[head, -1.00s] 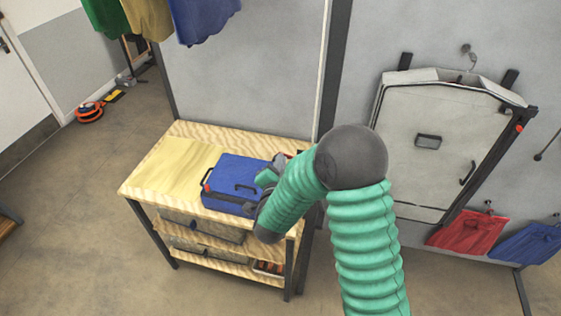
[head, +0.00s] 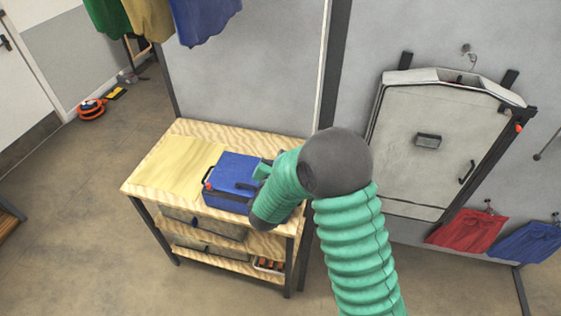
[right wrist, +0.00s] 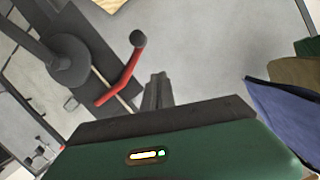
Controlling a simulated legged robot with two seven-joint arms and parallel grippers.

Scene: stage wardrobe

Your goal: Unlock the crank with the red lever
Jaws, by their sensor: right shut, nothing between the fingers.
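In the right wrist view the red lever (right wrist: 124,80) runs slantwise and ends in a dark round knob. It sits beside a dark round hub with a bar (right wrist: 65,62), which looks like part of the crank, on a dark upright. My right gripper (right wrist: 157,88) is shut and empty. Its fingertips appear just right of the lever; I cannot tell whether they touch it. In the head view my right arm (head: 350,235) hides the lever and crank, and most of the gripper. My left gripper is not in view.
A blue case (head: 225,190) lies on a wooden workbench (head: 160,172) below my right arm. Costumes (head: 205,20) hang at upper left. A grey panel with a handle (head: 410,150) stands against the right wall. A red cloth (head: 465,232) hangs near it.

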